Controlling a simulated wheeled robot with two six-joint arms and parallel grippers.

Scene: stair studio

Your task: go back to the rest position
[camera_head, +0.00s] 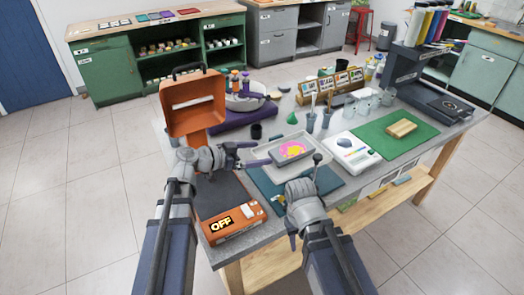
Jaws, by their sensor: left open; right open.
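My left gripper (258,154) is open and points right, over the table (462,130) beside the grey tray (270,152) with a pink and yellow patch. No object shows between its fingers. My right gripper (304,190) is open, over the dark teal mat (268,187) in front of that tray. Its wrist hides part of the mat, and I see nothing held in it.
Floor at left is clear.

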